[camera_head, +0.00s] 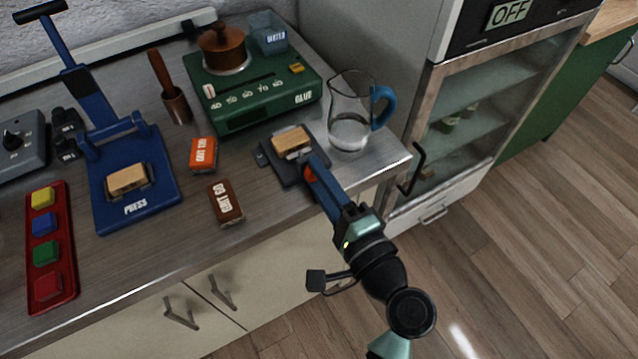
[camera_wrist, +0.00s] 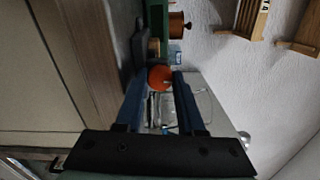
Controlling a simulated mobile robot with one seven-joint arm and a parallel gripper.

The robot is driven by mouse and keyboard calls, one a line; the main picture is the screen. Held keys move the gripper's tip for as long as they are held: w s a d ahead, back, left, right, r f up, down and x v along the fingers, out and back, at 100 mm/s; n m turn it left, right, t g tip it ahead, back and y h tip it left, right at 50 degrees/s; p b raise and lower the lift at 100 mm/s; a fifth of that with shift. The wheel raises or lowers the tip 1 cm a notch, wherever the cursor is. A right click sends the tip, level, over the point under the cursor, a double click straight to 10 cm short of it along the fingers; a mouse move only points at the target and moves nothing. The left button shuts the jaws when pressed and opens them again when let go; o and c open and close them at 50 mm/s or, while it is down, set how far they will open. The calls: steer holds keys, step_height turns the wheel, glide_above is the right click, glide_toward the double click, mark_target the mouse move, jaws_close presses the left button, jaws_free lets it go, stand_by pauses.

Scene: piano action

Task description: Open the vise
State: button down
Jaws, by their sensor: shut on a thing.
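The vise (camera_head: 278,168) is a small dark grey fixture near the front right edge of the counter, with a tan wooden block (camera_head: 291,138) in its top. Its round orange-red knob (camera_head: 310,175) faces the counter's front edge and is partly covered by my gripper (camera_head: 316,172). In the wrist view the knob (camera_wrist: 160,76) sits between my two blue fingers, near their tips. My gripper is shut on the knob, with my arm reaching in from the lower right. The vise's jaws are too small to tell how tightly they hold the block.
A glass pitcher (camera_head: 350,115) with a blue handle stands close right of the vise. A green glue machine (camera_head: 250,95) is behind it. An orange box (camera_head: 204,154) and a brown box (camera_head: 226,203) lie to the left. A blue press (camera_head: 165,190) stands farther left.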

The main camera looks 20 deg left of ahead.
steer(key=shift+f+n+b, duration=0.1)
steer(key=shift+n+b, duration=0.35)
steer(key=shift+n, duration=0.25)
steer(key=c, duration=0.5)
jaws_free()
steer(key=shift+s+d+f, duration=0.1)
steer(key=shift+s+f, duration=0.05)
